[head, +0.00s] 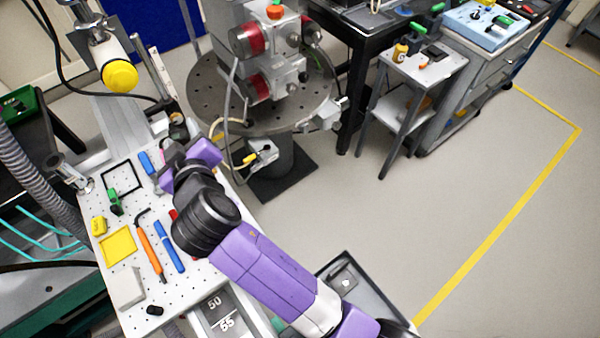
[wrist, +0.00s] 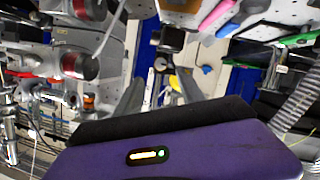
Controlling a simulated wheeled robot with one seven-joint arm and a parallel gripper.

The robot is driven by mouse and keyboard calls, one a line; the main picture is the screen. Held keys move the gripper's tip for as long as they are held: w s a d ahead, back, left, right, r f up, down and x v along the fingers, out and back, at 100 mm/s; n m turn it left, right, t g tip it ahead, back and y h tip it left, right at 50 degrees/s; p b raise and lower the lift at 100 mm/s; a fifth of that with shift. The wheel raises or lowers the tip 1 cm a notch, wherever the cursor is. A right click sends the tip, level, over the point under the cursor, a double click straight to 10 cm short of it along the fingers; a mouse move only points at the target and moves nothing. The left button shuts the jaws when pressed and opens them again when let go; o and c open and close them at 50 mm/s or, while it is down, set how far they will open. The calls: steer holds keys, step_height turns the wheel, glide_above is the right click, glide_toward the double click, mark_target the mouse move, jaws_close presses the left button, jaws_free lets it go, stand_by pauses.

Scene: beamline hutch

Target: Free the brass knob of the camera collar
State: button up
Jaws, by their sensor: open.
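My gripper (wrist: 160,92) shows its two grey fingers apart in the wrist view, with nothing clearly held between them. In the head view my arm reaches over the left pegboard bench, and its end is near the rail at the bench's far edge; the fingers are mostly hidden there. A dark block-shaped device (wrist: 170,40) hangs just beyond the fingers in the wrist view. I cannot tell whether it is the camera. I cannot make out the collar or its brass knob for certain in either view; a small yellow part (wrist: 174,84) shows beyond the fingers.
The perforated bench (head: 132,218) holds an orange-handled hex key (head: 151,252), a blue tool (head: 169,246), a yellow tray (head: 117,246) and a white block (head: 126,287). A yellow-capped cylinder (head: 120,77) hangs upper left. A round perforated stage (head: 205,92) stands behind. Floor right is clear.

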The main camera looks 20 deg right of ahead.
mark_target(178, 120)
steer(key=shift+n+h, duration=0.3)
steer(key=shift+n, duration=0.1)
steer(key=x, duration=0.7)
steer(key=shift+w+a, duration=0.1)
steer(key=shift+a, duration=0.1)
steer(key=shift+w+r+m+g+p, duration=0.15)
steer(key=shift+m+g+p, duration=0.2)
steer(key=shift+p, duration=0.45)
steer(key=shift+d+m+y+p, duration=0.15)
steer(key=shift+m+y+p, duration=0.4)
steer(key=shift+m+y, duration=0.3)
steer(key=m+y, duration=0.1)
steer(key=m+g+y, duration=0.1)
steer(key=m, duration=0.1)
steer(key=shift+d+f, duration=0.2)
steer(key=shift+f, duration=0.1)
steer(key=shift+s+d+r+m+y, duration=0.1)
steer(key=shift+s+r+m+y, duration=0.05)
steer(key=shift+s+m+y, duration=0.2)
steer(key=s+d+r+t, duration=0.2)
steer(key=s+d+r, duration=0.25)
steer(key=s, duration=0.25)
steer(key=s+d+f+n+t+b, duration=0.2)
steer(key=s+d+f, duration=0.1)
steer(key=s+d, duration=1.1)
steer(key=shift+s+t+b, duration=0.35)
steer(key=shift+s, duration=1.35)
